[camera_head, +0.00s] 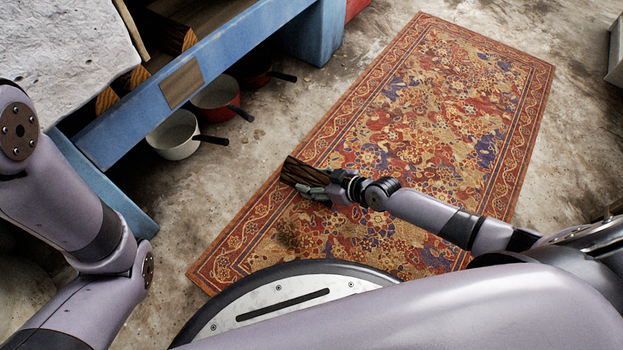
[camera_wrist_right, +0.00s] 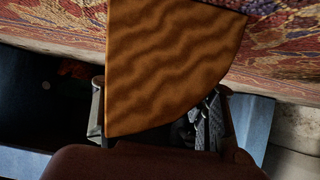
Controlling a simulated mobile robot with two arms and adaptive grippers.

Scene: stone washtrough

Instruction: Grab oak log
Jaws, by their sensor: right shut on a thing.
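The oak log (camera_head: 303,172) is a dark brown, bark-covered split piece. It is in my right gripper (camera_head: 322,188), above the near left part of the patterned rug. In the right wrist view the log's wedge-shaped, wavy-grained end (camera_wrist_right: 170,65) fills the middle and sits between the fingers of my right gripper (camera_wrist_right: 160,125). The fingers are shut on it and partly hidden behind it. My left arm shows at the left of the head view, but its gripper is not in view.
A red patterned rug (camera_head: 440,90) covers the floor. A blue wooden bench (camera_head: 130,120) stands at the upper left with a stone slab (camera_head: 60,50) and split wood (camera_head: 175,38). A white pan (camera_head: 172,135) and a red pan (camera_head: 217,97) sit under it. Bare floor surrounds the rug.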

